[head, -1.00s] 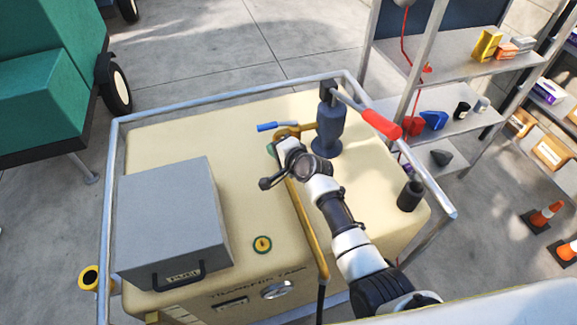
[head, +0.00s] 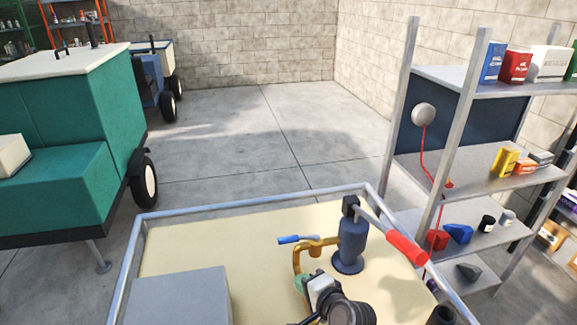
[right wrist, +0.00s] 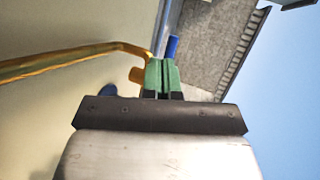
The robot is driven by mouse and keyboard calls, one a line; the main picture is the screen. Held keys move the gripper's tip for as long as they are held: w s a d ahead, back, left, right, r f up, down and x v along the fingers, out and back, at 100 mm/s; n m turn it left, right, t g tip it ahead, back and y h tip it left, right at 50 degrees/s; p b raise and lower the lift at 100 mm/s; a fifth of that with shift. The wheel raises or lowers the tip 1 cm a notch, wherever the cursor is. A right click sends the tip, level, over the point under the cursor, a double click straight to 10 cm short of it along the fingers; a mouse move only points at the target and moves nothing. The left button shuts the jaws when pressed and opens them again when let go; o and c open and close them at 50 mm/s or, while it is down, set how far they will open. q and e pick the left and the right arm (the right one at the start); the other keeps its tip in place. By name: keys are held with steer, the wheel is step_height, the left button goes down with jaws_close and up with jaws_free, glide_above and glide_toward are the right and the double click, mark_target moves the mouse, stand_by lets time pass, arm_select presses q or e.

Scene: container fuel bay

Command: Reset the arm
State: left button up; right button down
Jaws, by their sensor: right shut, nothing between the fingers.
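My right arm comes in at the bottom of the head view, over the cream tank top (head: 200,240). Its gripper (head: 302,284) has green fingertips, which lie close together with nothing between them. The right wrist view also shows these fingertips (right wrist: 163,76), shut, beside the yellow pipe (right wrist: 70,62) and in front of a blue handle (right wrist: 172,48). In the head view the yellow pipe (head: 298,258) with its blue handle (head: 298,239) is just beyond the gripper. I cannot tell whether they touch. My left gripper is not in view.
A dark pump (head: 351,242) with a red-gripped lever (head: 405,248) stands right of the gripper. A grey box (head: 180,298) sits at left on the tank. A metal rail (head: 250,202) edges it. Shelves (head: 470,170) stand right, a green machine (head: 70,160) left.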

steer(key=s+d+f+n+g+h, duration=0.1)
steer(key=s+d+n+g+h, duration=0.45)
steer(key=s, duration=0.95)
steer(key=s+d+f+n+g+h, duration=0.1)
steer(key=s+d+n+g, duration=0.1)
steer(key=s+d+n, duration=0.95)
steer(key=s+a+f+m+g+b, duration=0.1)
steer(key=s+f+m, duration=0.1)
steer(key=f, duration=1.2)
steer(key=s+a+f+m+g, duration=0.1)
steer(key=s+f, duration=0.1)
steer(key=f, duration=1.1)
steer(key=s+d+f+g, duration=0.1)
steer(key=s+d+f, duration=0.2)
steer(key=s+f, duration=1.3)
steer(key=shift+s+f+h+b, duration=0.2)
steer(key=shift+f+h+b, duration=0.05)
steer(key=shift+h+b, duration=0.15)
